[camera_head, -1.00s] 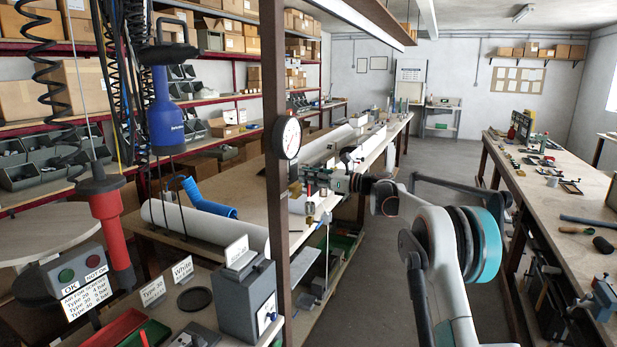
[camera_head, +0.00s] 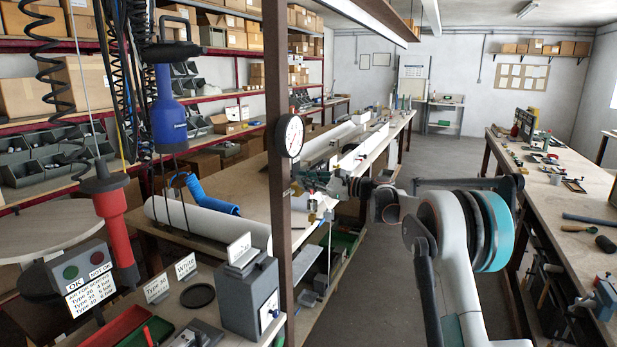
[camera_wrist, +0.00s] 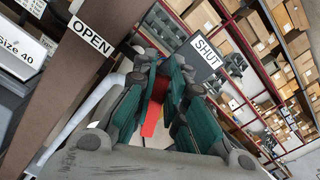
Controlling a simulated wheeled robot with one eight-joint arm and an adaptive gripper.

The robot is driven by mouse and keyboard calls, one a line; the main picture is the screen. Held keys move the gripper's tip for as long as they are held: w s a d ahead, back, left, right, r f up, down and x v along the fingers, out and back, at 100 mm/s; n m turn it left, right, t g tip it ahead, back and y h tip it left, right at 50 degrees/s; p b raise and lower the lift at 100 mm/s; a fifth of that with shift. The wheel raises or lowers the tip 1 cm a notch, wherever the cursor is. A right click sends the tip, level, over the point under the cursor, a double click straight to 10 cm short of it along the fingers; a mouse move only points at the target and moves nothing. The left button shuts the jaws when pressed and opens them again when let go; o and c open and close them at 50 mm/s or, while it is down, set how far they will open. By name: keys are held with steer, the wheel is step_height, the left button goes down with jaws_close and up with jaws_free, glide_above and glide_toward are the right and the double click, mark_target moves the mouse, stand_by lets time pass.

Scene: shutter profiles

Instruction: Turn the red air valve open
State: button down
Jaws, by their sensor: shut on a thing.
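The red valve handle (camera_wrist: 152,118) shows in the wrist view as a red strip between the dark green pads of my gripper (camera_wrist: 168,92). The gripper is shut on it, and the fingers hide most of the handle. An OPEN label (camera_wrist: 90,36) is on the brown post at the left, and a SHUT label (camera_wrist: 206,50) is at the right beyond the fingers. In the head view my gripper (camera_head: 312,182) is beside the brown post (camera_head: 277,90), below the round pressure gauge (camera_head: 290,135). The valve is too small and covered to make out there.
A bench (camera_head: 240,195) with a white roll and a blue tube lies behind the post. A grey box (camera_head: 250,297) stands at the front. Another workbench (camera_head: 560,190) runs along the right, with open floor between the benches.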

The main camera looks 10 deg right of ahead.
steer(key=shift+s+a+f+n, duration=0.15)
steer(key=shift+s+f+n, duration=0.15)
steer(key=shift+n, duration=0.4)
steer(key=shift+s+a+f+n, duration=0.15)
steer(key=shift+a+f+n, duration=0.1)
steer(key=shift+n, duration=0.45)
steer(key=shift+s+a+f+n, duration=0.1)
steer(key=shift+s+f+n, duration=0.2)
steer(key=shift+n, duration=0.4)
steer(key=c, duration=1.6)
jaws_free()
steer(key=v, duration=1.2)
steer(key=shift+c, duration=0.3)
